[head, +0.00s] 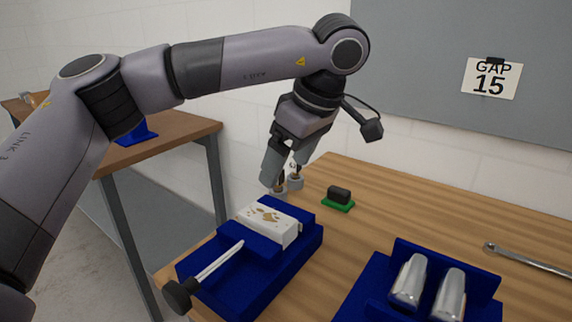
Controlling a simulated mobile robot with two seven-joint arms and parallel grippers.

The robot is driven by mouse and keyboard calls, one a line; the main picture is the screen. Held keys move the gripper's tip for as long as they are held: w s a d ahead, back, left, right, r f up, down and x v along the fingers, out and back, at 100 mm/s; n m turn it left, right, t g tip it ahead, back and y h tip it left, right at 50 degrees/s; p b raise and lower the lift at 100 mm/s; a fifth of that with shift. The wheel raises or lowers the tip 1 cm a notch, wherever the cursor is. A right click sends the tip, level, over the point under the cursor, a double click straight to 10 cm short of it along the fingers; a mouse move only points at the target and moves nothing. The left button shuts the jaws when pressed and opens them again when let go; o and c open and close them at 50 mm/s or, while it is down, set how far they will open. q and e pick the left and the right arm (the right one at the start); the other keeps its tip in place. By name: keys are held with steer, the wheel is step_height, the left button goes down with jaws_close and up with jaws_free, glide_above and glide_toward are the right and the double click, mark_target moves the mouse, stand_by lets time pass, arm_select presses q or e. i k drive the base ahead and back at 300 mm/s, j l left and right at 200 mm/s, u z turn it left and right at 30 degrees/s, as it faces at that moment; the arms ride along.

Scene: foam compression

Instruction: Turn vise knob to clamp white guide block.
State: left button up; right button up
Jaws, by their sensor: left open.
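The white guide block (270,222), marked with tan patches, lies in the blue vise (282,262) on the wooden table. I cannot tell whether the vise jaws touch it. The black vise knob (180,296) sits at the near left end of a silver screw rod (220,262). My left gripper (287,188) points down just behind the vise, beyond the block and away from the knob. It is open, and nothing shows between its fingertips. My right gripper is not in view.
A blue holder (375,276) with two metal cylinders (408,282) stands at the right front. A small black piece on a green base (338,199) lies behind the vise. A metal wrench-like tool (525,258) lies far right. A side table (180,132) stands at left.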

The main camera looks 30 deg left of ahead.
mark_target(177, 296)
steer(key=k, duration=1)
